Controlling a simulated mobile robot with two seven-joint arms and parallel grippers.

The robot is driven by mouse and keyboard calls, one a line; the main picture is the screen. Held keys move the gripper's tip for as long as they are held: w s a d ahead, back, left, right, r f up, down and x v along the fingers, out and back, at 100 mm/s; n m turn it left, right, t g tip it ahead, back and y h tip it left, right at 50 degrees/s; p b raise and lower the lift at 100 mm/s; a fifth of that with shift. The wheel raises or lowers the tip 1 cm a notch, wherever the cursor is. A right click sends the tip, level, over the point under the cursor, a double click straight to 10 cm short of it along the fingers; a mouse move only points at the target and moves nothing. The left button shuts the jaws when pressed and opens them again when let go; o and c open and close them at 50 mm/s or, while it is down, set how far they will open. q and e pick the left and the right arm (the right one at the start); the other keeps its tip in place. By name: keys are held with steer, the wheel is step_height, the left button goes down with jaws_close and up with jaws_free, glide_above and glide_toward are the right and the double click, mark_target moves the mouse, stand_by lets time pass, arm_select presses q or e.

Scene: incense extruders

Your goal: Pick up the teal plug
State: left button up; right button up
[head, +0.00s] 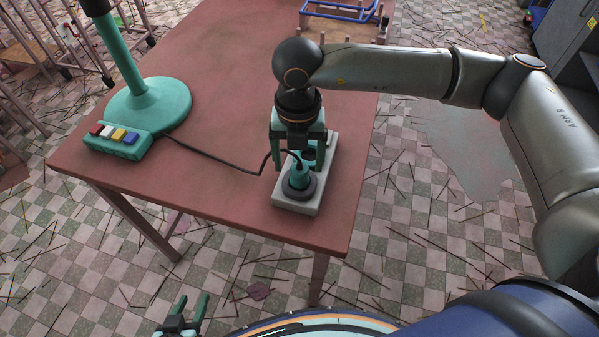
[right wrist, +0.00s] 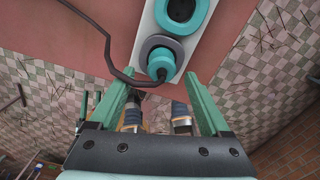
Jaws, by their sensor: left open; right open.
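The teal plug (head: 300,179) stands in a dark grey collar at the near end of a pale block (head: 323,180) on the table. In the right wrist view the plug (right wrist: 160,64) shows end-on, with a black cable leaving it. My right gripper (head: 298,153) is open, pointing down over the block. In its wrist view the teal fingertips (right wrist: 160,78) lie on either side of the plug, with gaps; whether they reach its height, I cannot tell. My left gripper (head: 186,309) is open and empty at the bottom, off the table.
The cable runs left to a teal box (head: 117,142) with coloured buttons. A teal round stand (head: 147,108) is behind it. A teal ring with a dark hole (right wrist: 182,10) sits farther along the block. A blue-framed rack (head: 340,12) is at the back. The table's middle (head: 210,85) is clear.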

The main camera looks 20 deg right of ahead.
mark_target(299, 169)
step_height(299, 169, down, 4)
steer(key=shift+d, duration=0.15)
jaws_close()
stand_by(0.7)
